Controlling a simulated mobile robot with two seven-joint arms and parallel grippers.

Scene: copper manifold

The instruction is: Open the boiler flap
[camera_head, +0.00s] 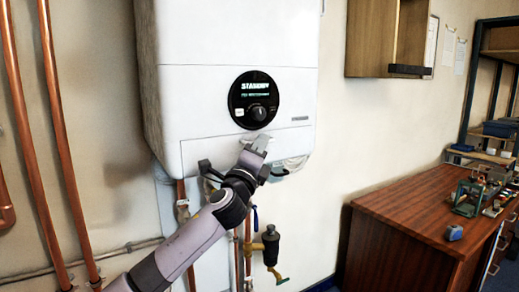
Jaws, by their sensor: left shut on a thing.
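The white boiler (190,80) hangs on the wall, with a round black display (253,98) reading "STANDBY" and a knob on its front. The flap (205,150) is the lower front panel, outlined by a thin seam, and it looks closed. My left arm rises from the bottom left, and my left gripper (256,148) is at the flap's lower middle, shut on the flap's edge as far as I can see. The fingertips are small and partly merge with the white panel. My right gripper is not in view.
Copper pipes (58,140) run up the wall at left. A brass valve with a dark body (271,245) hangs below the boiler. A wooden cabinet (385,40) is on the wall at right. A wooden workbench (410,208) with tools stands at lower right.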

